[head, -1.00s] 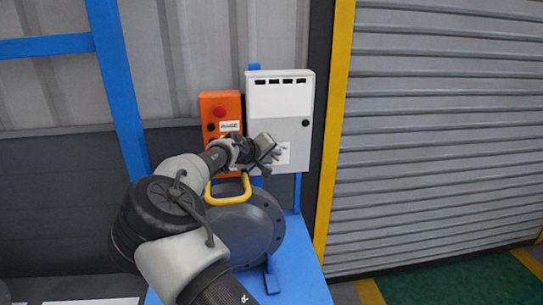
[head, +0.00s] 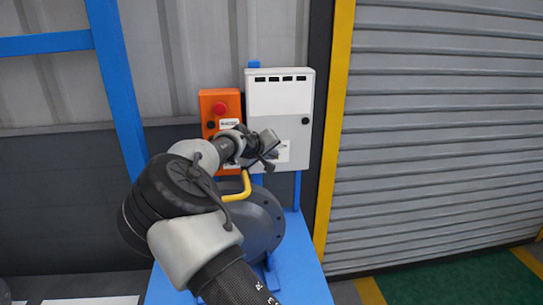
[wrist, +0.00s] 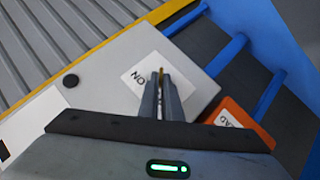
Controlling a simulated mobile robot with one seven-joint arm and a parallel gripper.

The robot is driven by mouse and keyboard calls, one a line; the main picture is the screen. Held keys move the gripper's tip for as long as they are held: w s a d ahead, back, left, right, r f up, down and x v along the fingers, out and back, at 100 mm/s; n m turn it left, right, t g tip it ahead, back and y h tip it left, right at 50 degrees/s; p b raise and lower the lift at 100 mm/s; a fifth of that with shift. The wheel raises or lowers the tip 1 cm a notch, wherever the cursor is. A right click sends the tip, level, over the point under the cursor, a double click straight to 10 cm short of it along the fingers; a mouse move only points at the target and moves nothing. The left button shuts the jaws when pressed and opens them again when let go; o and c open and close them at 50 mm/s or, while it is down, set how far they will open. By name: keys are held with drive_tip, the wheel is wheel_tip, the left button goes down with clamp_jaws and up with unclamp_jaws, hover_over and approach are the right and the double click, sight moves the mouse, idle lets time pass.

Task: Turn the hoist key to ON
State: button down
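The hoist key (wrist: 161,74) shows in the wrist view as a thin brass-coloured piece between my fingertips, over a white label (wrist: 138,80) reading ON. The label is on the front of the pale grey cabinet (head: 283,100), low on its door. My gripper (wrist: 160,85) looks shut on the key, its two fingers almost together. In the head view my gripper (head: 270,152) is at the lower left of the cabinet door, and it hides the key there. The fingers cover part of the label, so the key's exact angle is hard to tell.
An orange box (head: 220,103) with a red button hangs just left of the cabinet. Below are a yellow handle (head: 240,187) and a grey flanged shell (head: 262,222) on a blue stand (head: 302,265). A ribbed shutter (head: 440,130) fills the right.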

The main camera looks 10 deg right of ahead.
drive_tip(key=d+m+y+b, duration=0.1)
drive_tip(key=m+y+b, duration=0.1)
drive_tip(key=y+b, duration=0.2)
drive_tip(key=d+m+y+b, duration=0.1)
drive_tip(key=m+y+b, duration=0.1)
drive_tip(key=y+b, duration=0.2)
drive_tip(key=d+m+y+b, duration=0.1)
drive_tip(key=m+y+b, duration=0.2)
drive_tip(key=b, duration=0.6)
drive_tip(key=shift+f+y, duration=0.1)
drive_tip(key=shift+y, duration=0.8)
drive_tip(key=shift+a, duration=0.1)
drive_tip(key=c, duration=2)
unclamp_jaws()
drive_tip(key=shift+s, duration=0.1)
